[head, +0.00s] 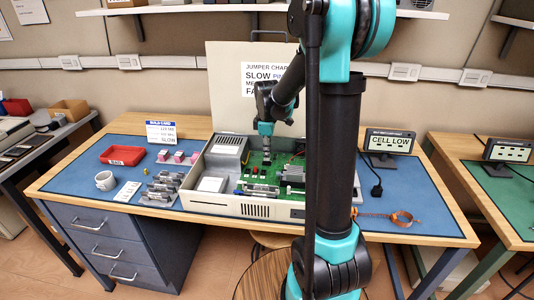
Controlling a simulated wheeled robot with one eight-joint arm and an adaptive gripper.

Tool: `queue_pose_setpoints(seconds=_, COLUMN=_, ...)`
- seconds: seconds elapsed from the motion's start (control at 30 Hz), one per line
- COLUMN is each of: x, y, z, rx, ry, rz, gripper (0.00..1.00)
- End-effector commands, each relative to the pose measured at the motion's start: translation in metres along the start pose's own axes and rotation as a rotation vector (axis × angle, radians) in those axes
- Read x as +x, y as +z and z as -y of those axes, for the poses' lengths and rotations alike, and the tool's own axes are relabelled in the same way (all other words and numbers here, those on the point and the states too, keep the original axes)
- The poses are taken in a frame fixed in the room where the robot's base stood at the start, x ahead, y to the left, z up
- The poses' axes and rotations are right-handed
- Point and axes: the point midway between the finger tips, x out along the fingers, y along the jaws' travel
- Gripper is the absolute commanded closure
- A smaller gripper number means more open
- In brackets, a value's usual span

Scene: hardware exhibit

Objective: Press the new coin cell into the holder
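My gripper (267,152) points down into the open computer case (246,208), just over the green circuit board (256,172). It is too small here to tell whether its fingers are open or shut, or whether they hold a coin cell. I cannot make out the coin cell or its holder; the spot under the gripper is hidden by the fingers. A small display (390,142) right of the case reads "CELL LOW".
A copper-coloured strap (402,218) lies on the right. My arm hides the case's right part.

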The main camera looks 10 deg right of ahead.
Motion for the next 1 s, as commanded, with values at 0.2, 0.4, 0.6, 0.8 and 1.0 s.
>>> queue_pose_setpoints(seconds=0.2, x=0.003, y=0.000, z=0.000, rx=0.000, ry=0.000, rz=0.000, gripper=1.00)
queue_pose_setpoints(seconds=0.4, x=0.006, y=0.000, z=0.000, rx=0.000, ry=0.000, rz=0.000, gripper=1.00)
queue_pose_setpoints(seconds=0.6, x=0.008, y=0.000, z=0.000, rx=0.000, ry=0.000, rz=0.000, gripper=1.00)
queue_pose_setpoints(seconds=0.8, x=0.011, y=0.000, z=0.000, rx=0.000, ry=0.000, rz=0.000, gripper=1.00)
queue_pose_setpoints(seconds=1.0, x=0.011, y=0.000, z=0.000, rx=0.000, ry=0.000, rz=0.000, gripper=1.00)
